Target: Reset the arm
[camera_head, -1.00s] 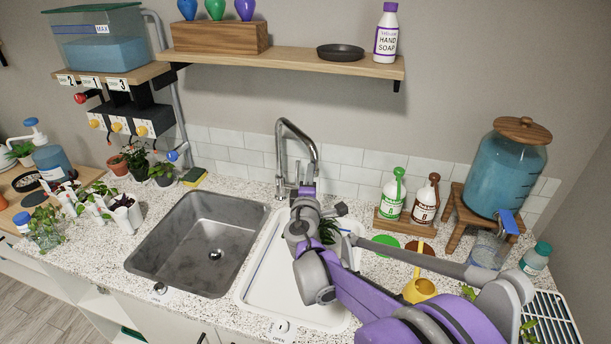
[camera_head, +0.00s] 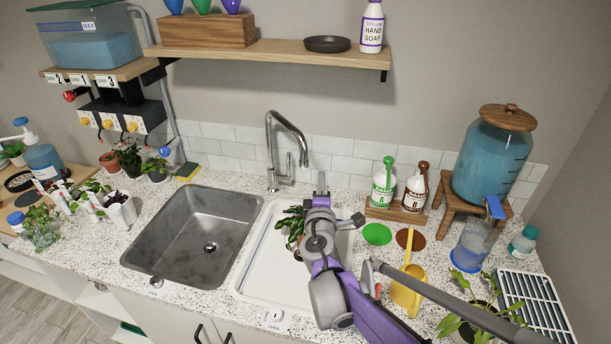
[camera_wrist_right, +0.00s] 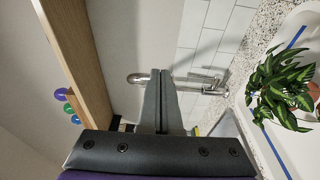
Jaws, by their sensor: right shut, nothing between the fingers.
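My right arm reaches in from the lower right in the head view, over the white tray basin (camera_head: 257,270). My right gripper (camera_head: 321,183) points toward the back wall, right of the faucet (camera_head: 284,150). Its fingers (camera_wrist_right: 161,100) are shut together with nothing between them in the right wrist view. A leafy potted plant (camera_head: 291,224) stands in the white basin, left of the right arm and apart from the gripper; it also shows in the wrist view (camera_wrist_right: 283,97). My left gripper is out of view.
A yellow watering can (camera_head: 405,292), two bottles on a wooden stand (camera_head: 396,216) and a blue water dispenser (camera_head: 490,165) are right of the arm. A potted plant (camera_head: 475,318) sits at the front right. The steel sink (camera_head: 190,235) is empty. A wooden shelf (camera_head: 270,54) hangs above.

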